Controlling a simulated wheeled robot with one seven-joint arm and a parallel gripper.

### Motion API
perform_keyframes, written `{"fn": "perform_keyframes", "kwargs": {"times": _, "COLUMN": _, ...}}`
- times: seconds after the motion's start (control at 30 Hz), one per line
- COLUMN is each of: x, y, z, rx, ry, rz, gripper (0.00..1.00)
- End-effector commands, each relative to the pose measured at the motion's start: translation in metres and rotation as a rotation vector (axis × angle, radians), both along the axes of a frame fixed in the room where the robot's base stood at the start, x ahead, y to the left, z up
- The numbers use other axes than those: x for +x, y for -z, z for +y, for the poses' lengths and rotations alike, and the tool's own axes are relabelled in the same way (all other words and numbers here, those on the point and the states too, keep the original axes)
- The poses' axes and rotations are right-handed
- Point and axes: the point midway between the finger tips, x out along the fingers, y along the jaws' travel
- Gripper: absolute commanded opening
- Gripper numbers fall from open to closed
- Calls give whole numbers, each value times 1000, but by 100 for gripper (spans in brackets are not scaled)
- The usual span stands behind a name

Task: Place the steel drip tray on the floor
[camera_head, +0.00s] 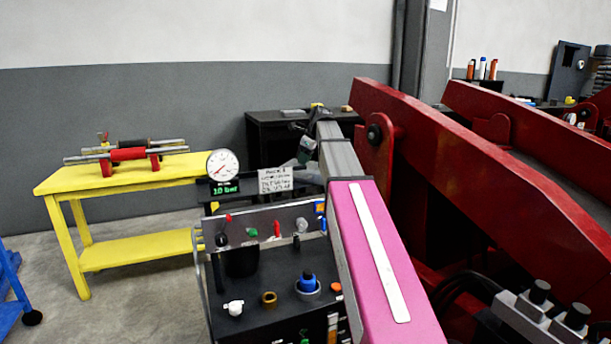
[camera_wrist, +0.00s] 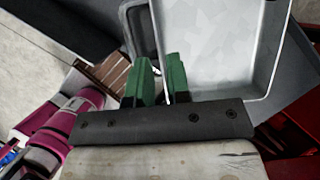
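The steel drip tray (camera_wrist: 215,45) is a light grey, shallow rectangular pan in the wrist view, upper right, with its pale inside facing the camera. My gripper (camera_wrist: 159,72) has two green fingers, one on each side of the tray's left rim. The gap between them is narrow and the rim seems to fill it, so the gripper looks shut on the rim. In the head view my gripper (camera_head: 306,148) is small and far off at the end of my arm; the tray cannot be made out clearly there.
A yellow bench (camera_head: 125,173) stands at the left on bare concrete floor (camera_head: 140,290). A control panel (camera_head: 265,290) with a gauge (camera_head: 222,165) is in front. Large red beams (camera_head: 490,170) fill the right. A dark cabinet (camera_head: 268,140) stands behind my gripper.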

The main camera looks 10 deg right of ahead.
Motion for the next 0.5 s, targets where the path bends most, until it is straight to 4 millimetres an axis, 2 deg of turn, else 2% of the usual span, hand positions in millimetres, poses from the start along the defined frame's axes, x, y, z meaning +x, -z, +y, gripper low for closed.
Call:
{"fn": "perform_keyframes", "kwargs": {"times": 0.27, "x": 2, "y": 19, "z": 7, "rx": -1, "ry": -1, "rz": 1, "gripper": 17}}
{"fn": "perform_keyframes", "kwargs": {"times": 0.5, "x": 5, "y": 50, "z": 15, "rx": -1, "ry": -1, "rz": 1, "gripper": 17}}
